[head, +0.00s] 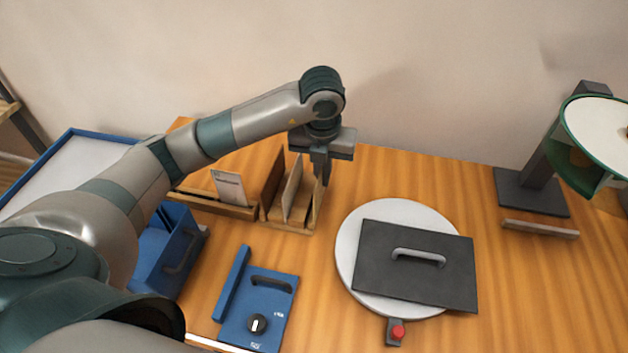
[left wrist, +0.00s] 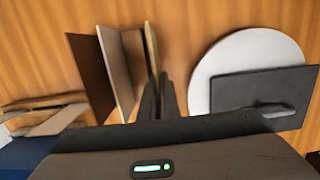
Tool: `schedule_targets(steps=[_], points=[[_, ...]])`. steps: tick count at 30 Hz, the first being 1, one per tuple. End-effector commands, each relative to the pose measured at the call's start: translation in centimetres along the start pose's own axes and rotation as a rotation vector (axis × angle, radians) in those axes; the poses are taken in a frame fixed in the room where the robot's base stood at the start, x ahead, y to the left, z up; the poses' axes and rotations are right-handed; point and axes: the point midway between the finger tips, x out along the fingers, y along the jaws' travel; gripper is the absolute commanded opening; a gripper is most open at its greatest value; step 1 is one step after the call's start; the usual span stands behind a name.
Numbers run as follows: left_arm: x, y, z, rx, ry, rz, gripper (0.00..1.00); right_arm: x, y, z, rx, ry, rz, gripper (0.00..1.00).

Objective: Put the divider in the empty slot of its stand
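The wooden stand (head: 290,227) is left of the middle of the table. A dark brown divider (head: 273,178) and a lighter tan divider (head: 292,188) stand upright in it; the dark one (left wrist: 90,75) and the tan one (left wrist: 116,70) also show in the left wrist view. Another thin wooden divider (left wrist: 151,45) is at the stand's right side, its near end between my left fingertips. My left gripper (head: 321,180) points down there, its fingers (left wrist: 158,85) close together and seemingly shut on this divider. How deep it sits in its slot is hidden. My right gripper is not in view.
A wooden card holder (head: 215,203) adjoins the stand on the left. A blue box (head: 170,255) and a blue panel with a knob (head: 262,310) are nearer. A white disc (head: 350,232) under a dark handled plate (head: 410,280) lies to the right. Bare table lies behind the disc.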

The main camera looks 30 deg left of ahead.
Motion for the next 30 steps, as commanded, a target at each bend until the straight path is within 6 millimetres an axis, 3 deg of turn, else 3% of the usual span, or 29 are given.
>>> schedule_targets(steps=[7, 20, 30], points=[[1.7, 2.3, 1.4, -0.001, 0.000, 0.001, 0.00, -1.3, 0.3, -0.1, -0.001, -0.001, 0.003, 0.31], [2.1, 2.4, 1.5, 0.001, 0.000, -0.001, 0.00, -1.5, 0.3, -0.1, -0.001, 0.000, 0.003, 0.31], [5.5, 2.4, 1.0, 0.000, 0.000, -0.001, 0.00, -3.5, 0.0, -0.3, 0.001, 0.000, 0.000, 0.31]])
